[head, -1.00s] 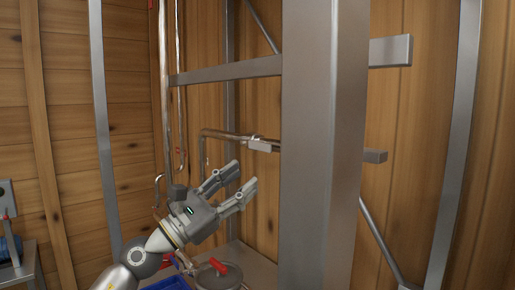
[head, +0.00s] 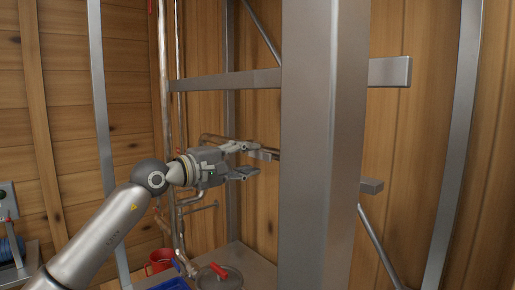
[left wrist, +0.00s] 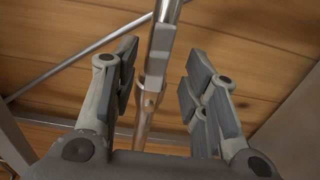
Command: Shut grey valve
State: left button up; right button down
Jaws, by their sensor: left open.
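The grey valve (head: 266,154) sits on a metal pipe (head: 212,137) by the wood wall, left of the wide steel post. In the head view its flat grey handle shows just past my left gripper (head: 254,160). My left gripper is open, pointing right, with its fingers around the height of the valve. In the left wrist view, the valve's handle (left wrist: 158,50) and pipe run between the two open fingers (left wrist: 160,70), with gaps on both sides. The gripper hides part of the valve in the head view. My right gripper is not in view.
A wide steel post (head: 322,150) stands close to the right of my left gripper. A crossbar (head: 230,79) runs above it. Below, a red mug (head: 160,262), a blue bin (head: 172,285) and a red-handled lid (head: 222,278) are on a metal surface.

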aim_at(260, 156)
pick_arm(q)
jog(key=shift+p+x, duration=0.6)
jog(key=shift+x, duration=1.25)
grip_shut()
